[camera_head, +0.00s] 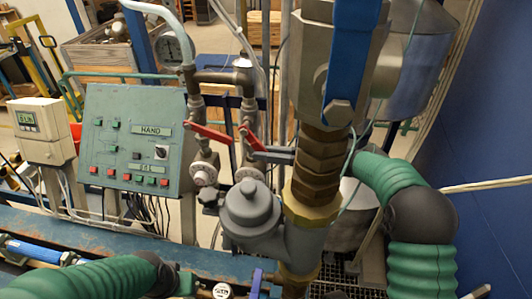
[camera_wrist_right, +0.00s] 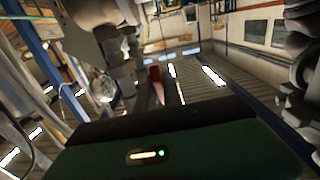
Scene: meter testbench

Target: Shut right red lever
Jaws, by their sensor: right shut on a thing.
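The right red lever (camera_head: 251,138) sits on a vertical pipe behind the blue-handled valve, slanting down to the right. My right gripper (camera_head: 274,155) shows as a small grey piece at the lever's right end, shut on it. The rest of that gripper is hidden behind the thick brass pipe. In the right wrist view a small red piece (camera_wrist_right: 154,74) shows beyond my dark green wrist housing; I cannot tell for sure that it is this lever. The left red lever (camera_head: 210,133) is on the neighbouring pipe, also slanting down to the right.
The thick brass pipe (camera_head: 317,165) with a blue valve handle (camera_head: 352,45) stands between my right arm and the levers. A green control panel (camera_head: 132,140) and a pressure gauge (camera_head: 173,48) are to the left. A grey round-capped fitting (camera_head: 250,208) sits below the levers.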

